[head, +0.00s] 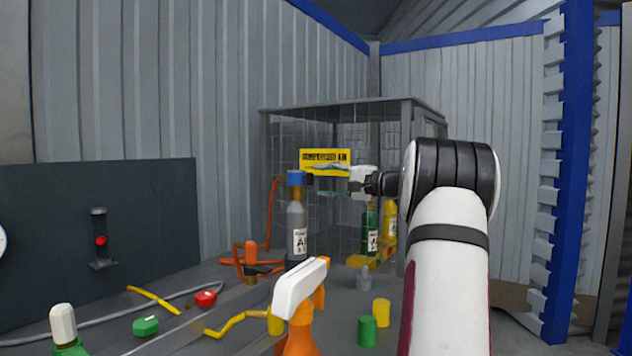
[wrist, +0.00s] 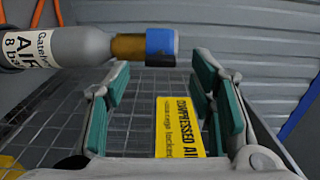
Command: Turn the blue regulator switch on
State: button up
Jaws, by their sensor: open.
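The blue regulator switch (head: 296,178) is a blue cap on top of an upright grey air bottle (head: 296,220) in the head view. In the wrist view the blue switch (wrist: 161,45) sits on a brass neck (wrist: 127,47) and the grey bottle (wrist: 62,48) lies to the left. My gripper (head: 320,185) reaches in from the right, close to the switch at about its height. In the wrist view my gripper (wrist: 162,66) has its green-padded fingers spread, with the switch near and between the tips. I cannot tell whether they touch it.
A wire cage (head: 350,104) with a yellow sign (head: 325,157) stands behind; the sign (wrist: 178,128) also shows in the wrist view. Green (head: 369,218) and yellow (head: 390,217) bottles stand to the right. An orange spray bottle (head: 303,325) and small caps clutter the front bench.

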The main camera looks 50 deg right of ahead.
jog(key=s, duration=0.8)
jog(key=shift+d, duration=0.3)
jog(key=shift+w, duration=0.1)
